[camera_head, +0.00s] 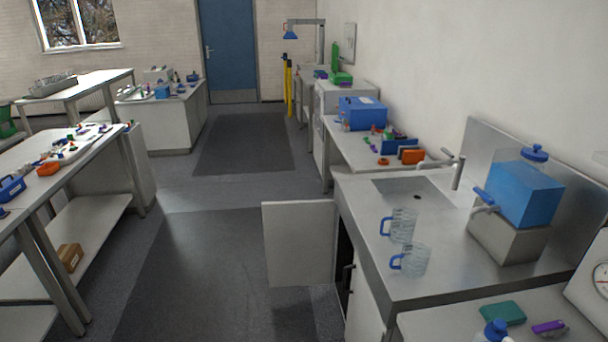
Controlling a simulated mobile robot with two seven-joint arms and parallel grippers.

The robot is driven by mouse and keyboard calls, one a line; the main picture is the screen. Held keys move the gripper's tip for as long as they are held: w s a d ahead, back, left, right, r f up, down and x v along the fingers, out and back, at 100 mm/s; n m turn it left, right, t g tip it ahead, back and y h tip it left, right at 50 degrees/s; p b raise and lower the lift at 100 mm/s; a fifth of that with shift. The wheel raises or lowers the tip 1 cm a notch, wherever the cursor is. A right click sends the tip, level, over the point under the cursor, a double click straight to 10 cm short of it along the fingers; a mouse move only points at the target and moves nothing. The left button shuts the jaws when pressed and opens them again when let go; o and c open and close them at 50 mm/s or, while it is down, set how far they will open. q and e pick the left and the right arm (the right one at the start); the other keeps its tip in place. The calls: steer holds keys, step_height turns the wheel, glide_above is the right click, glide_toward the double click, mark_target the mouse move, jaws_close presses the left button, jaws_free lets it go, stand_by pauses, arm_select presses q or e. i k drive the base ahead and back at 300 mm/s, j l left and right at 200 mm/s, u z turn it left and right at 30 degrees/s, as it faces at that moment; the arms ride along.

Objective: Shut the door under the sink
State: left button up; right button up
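The sink counter (425,267) stands at the right, with a grey basin (405,189) and a bent tap (457,172). Below it, a white cabinet door (299,243) stands wide open, swung out to the left over the floor. A dark gap of the cabinet's inside (343,255) shows behind its hinge side. Another white front panel (364,306) with a dark handle (348,276) is nearer to me. Neither of my grippers shows in this view.
Two clear jugs with blue handles (403,226) (413,260) stand near the counter's front edge. A blue tank (524,194) sits on a metal stand behind them. The grey floor (205,270) left of the door is clear, up to a long bench (75,205).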

mark_target(298, 234)
steer(key=i+j+u, duration=0.3)
steer(key=i+j, duration=0.3)
steer(key=i+j+u, duration=0.25)
steer(key=i, duration=0.45)
steer(key=i+u, duration=0.25)
steer(key=i, duration=0.45)
steer(key=i+u, duration=0.35)
steer(key=i, duration=1.2)
steer(key=i+z, duration=0.8)
steer(key=i+j+z, duration=0.25)
steer(key=z, duration=0.15)
steer(key=i+z, duration=0.25)
steer(key=z, duration=0.25)
steer(key=i+j+z, duration=0.2)
steer(key=z, duration=0.3)
steer(key=i+j+z, duration=0.15)
steer(key=z, duration=0.3)
steer(key=i+j+z, duration=0.15)
steer(key=z, duration=0.3)
steer(key=i+j+z, duration=0.15)
steer(key=z, duration=0.35)
steer(key=i+j+z, duration=0.1)
steer(key=j+z, duration=0.2)
steer(key=z, duration=0.15)
steer(key=i+j+z, duration=0.15)
steer(key=j+z, duration=0.25)
steer(key=i+j+z, duration=0.1)
steer(key=j+z, duration=0.45)
steer(key=j, duration=0.15)
